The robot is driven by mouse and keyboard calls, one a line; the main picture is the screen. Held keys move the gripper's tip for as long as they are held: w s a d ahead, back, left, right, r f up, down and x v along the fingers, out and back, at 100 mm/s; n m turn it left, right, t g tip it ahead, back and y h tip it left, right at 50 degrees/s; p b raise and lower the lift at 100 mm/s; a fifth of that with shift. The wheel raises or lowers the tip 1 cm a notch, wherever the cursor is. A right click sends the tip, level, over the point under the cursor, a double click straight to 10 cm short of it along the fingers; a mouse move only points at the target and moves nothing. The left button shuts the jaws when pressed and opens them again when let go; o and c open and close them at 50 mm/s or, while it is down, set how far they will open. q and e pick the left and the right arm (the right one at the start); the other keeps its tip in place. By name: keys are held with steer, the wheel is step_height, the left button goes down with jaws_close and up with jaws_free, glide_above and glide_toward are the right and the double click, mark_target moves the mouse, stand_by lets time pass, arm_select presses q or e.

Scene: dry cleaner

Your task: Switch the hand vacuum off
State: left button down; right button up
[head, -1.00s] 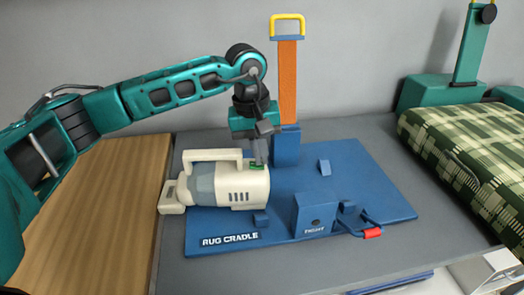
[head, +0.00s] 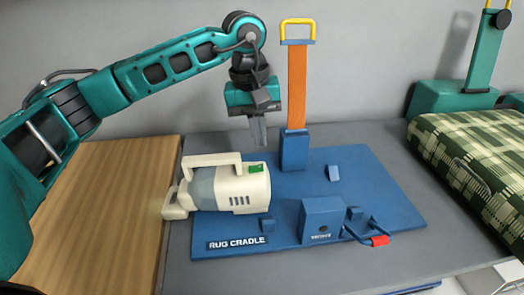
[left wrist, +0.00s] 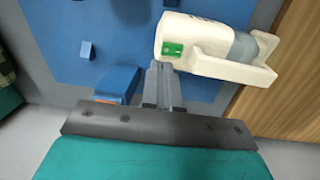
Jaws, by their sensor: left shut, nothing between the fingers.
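The hand vacuum (head: 232,192) is cream with a grey middle section and lies on its side on the blue rug cradle (head: 385,195). A green switch (head: 256,168) shows on its upper rear end; the switch also shows in the left wrist view (left wrist: 174,49). Which way the switch is set is too small to tell. My left gripper (head: 258,142) is shut and empty, pointing down above and just behind the switch end, apart from the vacuum. Its fingertips also show in the left wrist view (left wrist: 158,68), beside the switch. My right gripper is not in view.
An orange strap (head: 297,88) with a yellow handle rises from a blue post (head: 294,150) close right of my left gripper. A blue block (head: 322,220) and a red-gripped lever (head: 380,240) are at the front. A green plaid rug (head: 475,160) lies at right.

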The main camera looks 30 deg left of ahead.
arm_select(q)
step_height(320, 180, up, 7)
steer(key=shift+s+a, duration=0.15)
steer(key=shift+a, duration=0.05)
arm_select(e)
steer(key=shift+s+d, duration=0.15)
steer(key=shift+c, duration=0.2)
